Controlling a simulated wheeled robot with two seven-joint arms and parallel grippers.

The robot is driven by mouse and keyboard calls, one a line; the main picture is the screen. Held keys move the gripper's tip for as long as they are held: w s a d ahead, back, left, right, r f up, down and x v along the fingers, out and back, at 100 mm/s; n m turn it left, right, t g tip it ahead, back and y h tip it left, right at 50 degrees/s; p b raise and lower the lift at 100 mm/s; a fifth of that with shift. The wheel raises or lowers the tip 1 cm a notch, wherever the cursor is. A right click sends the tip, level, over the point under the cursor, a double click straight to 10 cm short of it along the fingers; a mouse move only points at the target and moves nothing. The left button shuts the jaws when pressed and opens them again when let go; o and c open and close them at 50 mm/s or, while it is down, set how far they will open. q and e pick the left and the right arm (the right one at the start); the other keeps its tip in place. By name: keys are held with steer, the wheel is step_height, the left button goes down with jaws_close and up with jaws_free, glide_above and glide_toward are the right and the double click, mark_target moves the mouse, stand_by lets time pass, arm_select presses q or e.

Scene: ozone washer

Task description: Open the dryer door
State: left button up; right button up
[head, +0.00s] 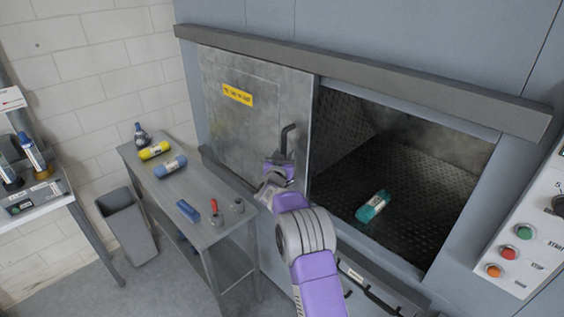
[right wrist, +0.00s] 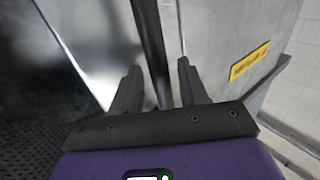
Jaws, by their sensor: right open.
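The dryer door (head: 240,125) is a grey metal sliding panel with a yellow label. It stands at the left of the opening, and the dark chamber (head: 340,120) shows to its right. The door's dark bar handle (head: 287,140) is near its right edge. My right gripper (head: 280,164) is at the handle's lower part. In the right wrist view, the handle (right wrist: 150,40) runs between the two open fingers of the gripper (right wrist: 160,68). Whether a finger touches it, I cannot tell. The handle's lower end is hidden by the gripper. My left gripper is out of view.
A teal bottle (head: 373,206) lies in the chamber. A metal table (head: 205,232) with bottles and small tools stands left of my right arm, with a grey bin (head: 128,225) beside it. A control panel (head: 520,245) is at the right. A dark rail (head: 360,75) runs above the door.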

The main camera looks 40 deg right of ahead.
steer(key=b+v, duration=0.1)
steer(key=v, duration=0.6)
stand_by(0.5)
steer(key=s+a+f+n+g+y+b, duration=0.1)
steer(key=s+a+f+n+y+b, duration=0.15)
steer(key=a+f, duration=0.65)
steer(key=s+a+f+n+g+y+b, duration=0.1)
steer(key=s+a+f+y+b, duration=0.2)
steer(key=f, duration=1.2)
steer(key=s+a+f+n+g+y+b, duration=0.15)
steer(key=a+f+y, duration=0.35)
steer(key=f, duration=0.7)
steer(key=s+a+f+n+g+y+b, duration=0.1)
steer(key=s+a+f+g+y+b, duration=0.2)
steer(key=s+a+f, duration=0.9)
steer(key=s+a+f+g+y, duration=0.2)
steer(key=s+a, duration=0.1)
steer(key=s, duration=0.5)
steer(key=s+a+f+n+g+y+b, duration=0.1)
steer(key=s+a+g+y, duration=0.1)
steer(key=s, duration=0.6)
steer(key=a+g, duration=0.1)
steer(key=a, duration=0.1)
steer(key=shift+s+a+f, duration=0.3)
steer(key=shift+a+f, duration=0.05)
